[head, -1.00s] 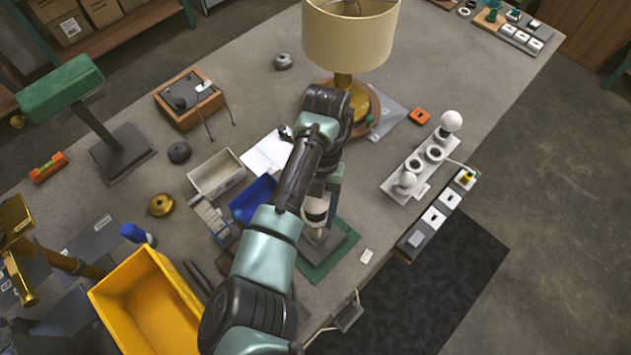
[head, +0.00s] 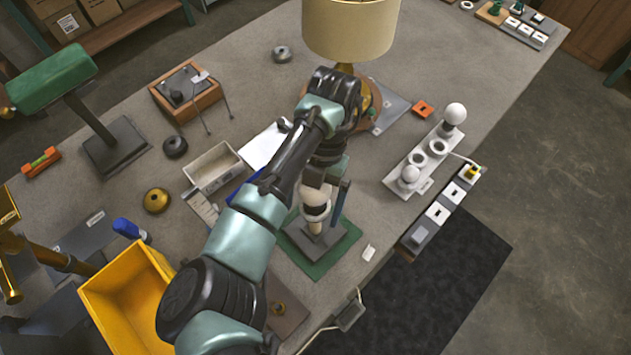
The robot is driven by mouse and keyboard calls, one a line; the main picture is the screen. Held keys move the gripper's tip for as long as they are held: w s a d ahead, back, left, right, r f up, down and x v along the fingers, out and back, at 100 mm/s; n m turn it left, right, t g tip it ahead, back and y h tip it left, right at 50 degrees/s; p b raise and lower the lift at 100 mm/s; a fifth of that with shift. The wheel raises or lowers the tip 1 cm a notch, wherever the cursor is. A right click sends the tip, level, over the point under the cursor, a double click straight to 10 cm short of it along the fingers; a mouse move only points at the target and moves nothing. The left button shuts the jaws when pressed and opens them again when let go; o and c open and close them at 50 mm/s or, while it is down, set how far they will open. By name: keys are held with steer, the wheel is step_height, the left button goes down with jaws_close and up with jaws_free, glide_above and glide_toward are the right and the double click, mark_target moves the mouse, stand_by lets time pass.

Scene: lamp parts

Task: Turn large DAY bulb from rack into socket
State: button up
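The white bulb rack (head: 398,187) stands on the right of the bench. My gripper (head: 320,205) points down over a grey socket stand (head: 300,238) on a green mat (head: 343,256). A whitish rounded piece with a dark band (head: 315,218) shows under my gripper, upright over the stand. I cannot tell whether it is a bulb or how deep it sits. My arm hides part of the fingers and their grip.
A lamp with a cream shade (head: 350,30) stands behind my gripper. A yellow bin (head: 130,297) is at lower left. A switch strip (head: 437,214) lies along the right edge, and a grey open box (head: 213,167) is left of my arm.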

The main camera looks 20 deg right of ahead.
steer(key=v, duration=1.2)
steer(key=shift+r, duration=0.1)
steer(key=shift+w+d+r, duration=0.15)
steer(key=shift+r, duration=0.2)
steer(key=shift+d, duration=0.1)
